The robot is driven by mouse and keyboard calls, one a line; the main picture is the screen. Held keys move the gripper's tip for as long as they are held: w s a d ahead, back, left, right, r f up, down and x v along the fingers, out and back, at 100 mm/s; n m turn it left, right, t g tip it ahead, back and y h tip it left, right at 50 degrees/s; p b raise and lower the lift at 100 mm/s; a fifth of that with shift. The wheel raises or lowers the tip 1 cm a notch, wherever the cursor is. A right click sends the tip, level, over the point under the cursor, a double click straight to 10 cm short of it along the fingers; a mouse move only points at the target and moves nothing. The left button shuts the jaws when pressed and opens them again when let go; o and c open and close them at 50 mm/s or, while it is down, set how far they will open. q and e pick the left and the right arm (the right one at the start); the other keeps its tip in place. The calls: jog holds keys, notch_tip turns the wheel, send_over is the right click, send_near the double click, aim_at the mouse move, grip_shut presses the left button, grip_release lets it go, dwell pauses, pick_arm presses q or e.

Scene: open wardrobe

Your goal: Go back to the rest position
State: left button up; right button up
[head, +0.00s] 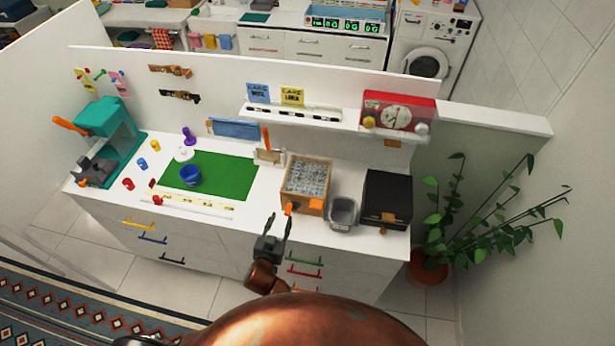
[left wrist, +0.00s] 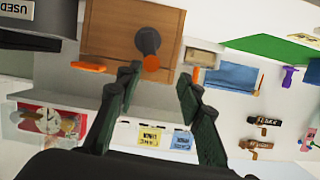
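My left gripper (head: 279,217) is in front of the white counter, near the drawer fronts below the wooden box (head: 307,180). Its two fingers point up in the head view and stand apart with nothing between them. The left wrist view also shows the left gripper (left wrist: 160,76) with dark fingers spread and empty. In that upside-down view, a wooden surface with a dark grey knob (left wrist: 148,40) and an orange part lies beyond the fingertips. My right gripper shows in neither view.
The counter holds a green mat (head: 228,178) with a blue cup (head: 190,176), a teal machine (head: 114,130), a grey bin (head: 343,212) and a black box (head: 387,198). Coloured drawer handles line its front. A potted plant (head: 430,268) stands at the right.

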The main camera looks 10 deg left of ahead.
aim_at(288, 214)
pick_arm(q)
jog(key=shift+s+d+f+n, duration=0.15)
jog(key=shift+d+n, duration=0.05)
jog(key=shift+d, duration=0.55)
jog(key=shift+s+d+f+n, duration=0.1)
jog(key=shift+s+d+n, duration=0.1)
jog(key=shift+d, duration=0.55)
jog(key=b+x, duration=0.4)
jog(key=x, duration=0.3)
jog(key=shift+w+a+b, duration=0.15)
jog(key=shift+w+b, duration=0.1)
jog(key=shift+b, duration=0.15)
jog(key=shift+s+a+r+p, duration=0.1)
jog(key=shift+a+r+p, duration=0.15)
jog(key=shift+a, duration=0.25)
